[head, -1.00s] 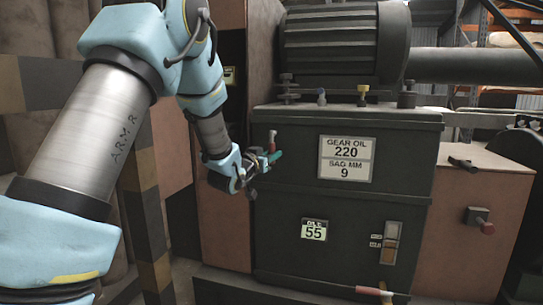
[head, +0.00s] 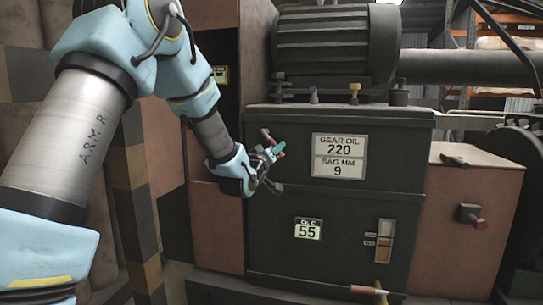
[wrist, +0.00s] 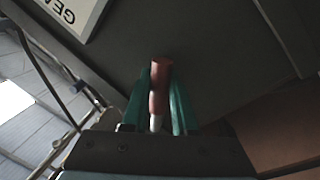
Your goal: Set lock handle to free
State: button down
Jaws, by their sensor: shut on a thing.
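A small lever with a red grip (head: 279,149) stands out at the upper left of the dark green gearbox cabinet (head: 370,200). My gripper (head: 268,157) reaches it from the left in the head view, its green fingers closed around the grip. In the wrist view the red-brown grip (wrist: 160,85) lies between the two green fingers (wrist: 160,105), with a pale shaft below it. The lever's pivot is hidden, and no lock or free marking can be read.
A sign (head: 339,157) reading GEAR OIL 220, SAG MM 9 is right of my gripper. A small display (head: 308,229) shows 55. A striped post (head: 135,200) stands left.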

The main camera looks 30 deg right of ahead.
aim_at(286, 138)
jog(key=n, duration=0.1)
jog(key=r+n, duration=0.1)
jog(key=n, duration=0.1)
jog(key=shift+s+d+t, duration=0.35)
jog(key=shift+d+t, duration=0.05)
jog(key=shift+s+d+r+n+t+b, duration=0.15)
jog(key=shift+r+n+b, duration=0.15)
jog(key=shift+n, duration=0.55)
jog(key=shift+s+d+r+n+t+b, duration=0.2)
jog(key=shift+r+n, duration=0.15)
jog(key=shift+n, duration=0.5)
jog(key=c, duration=0.7)
grip_release()
jog(key=p+v, duration=0.1)
jog(key=v, duration=0.9)
jog(key=shift+s+a+r, duration=0.1)
jog(key=shift+s+a, duration=0.2)
jog(key=shift+a, duration=0.05)
